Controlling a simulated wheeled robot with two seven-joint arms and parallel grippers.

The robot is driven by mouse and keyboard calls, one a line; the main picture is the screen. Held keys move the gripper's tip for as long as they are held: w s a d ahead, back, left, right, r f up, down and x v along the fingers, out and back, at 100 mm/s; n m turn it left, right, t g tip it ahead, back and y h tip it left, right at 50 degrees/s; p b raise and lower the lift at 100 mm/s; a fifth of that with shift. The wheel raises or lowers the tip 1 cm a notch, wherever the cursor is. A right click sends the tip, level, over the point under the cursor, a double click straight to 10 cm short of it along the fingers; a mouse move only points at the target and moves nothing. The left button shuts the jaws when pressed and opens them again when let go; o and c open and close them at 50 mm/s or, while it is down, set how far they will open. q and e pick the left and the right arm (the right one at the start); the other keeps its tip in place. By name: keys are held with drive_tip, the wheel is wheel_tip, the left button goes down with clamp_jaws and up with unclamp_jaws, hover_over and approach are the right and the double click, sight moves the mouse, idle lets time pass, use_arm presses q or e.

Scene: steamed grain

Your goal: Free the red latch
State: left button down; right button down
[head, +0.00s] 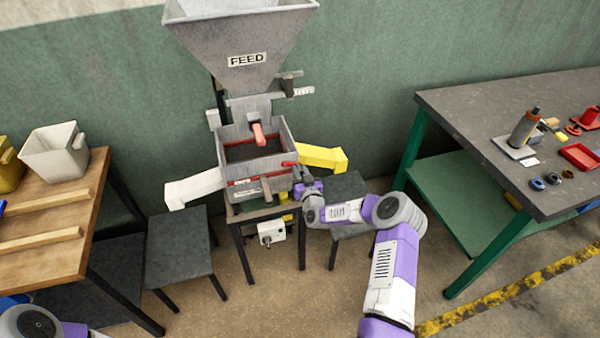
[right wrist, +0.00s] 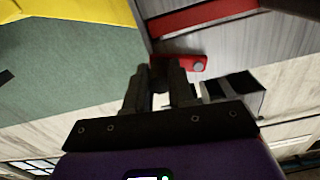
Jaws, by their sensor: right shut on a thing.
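The red latch (head: 289,164) sits at the right front corner of the grey box under the hopper marked FEED (head: 247,60). My right gripper (head: 296,171) reaches in from the right at that corner. Its fingertips (right wrist: 165,68) are closed on the left end of the latch, and they hide that end. Only part of my left arm shows at the bottom left; its gripper is out of view.
A yellow chute (head: 322,157) sticks out right of the box, just behind my right gripper, and a white chute (head: 194,187) sticks out left. Dark stools (head: 180,243) stand beneath. A grey workbench (head: 480,115) stands right; a wooden table (head: 50,262) with bins stands left.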

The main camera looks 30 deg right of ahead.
drive_tip(key=shift+r+n+b, duration=0.35)
drive_tip(key=shift+n+b, duration=0.15)
drive_tip(key=shift+n, duration=0.45)
drive_tip(key=shift+r+n+b, duration=0.35)
drive_tip(key=shift+n+b, duration=0.1)
drive_tip(key=shift+n, duration=0.5)
drive_tip(key=shift+d, duration=0.1)
drive_tip(key=c, duration=1)
unclamp_jaws()
drive_tip(key=shift+o, duration=0.2)
drive_tip(key=p+v, duration=0.1)
drive_tip(key=v, duration=0.6)
drive_tip(key=shift+s, duration=0.35)
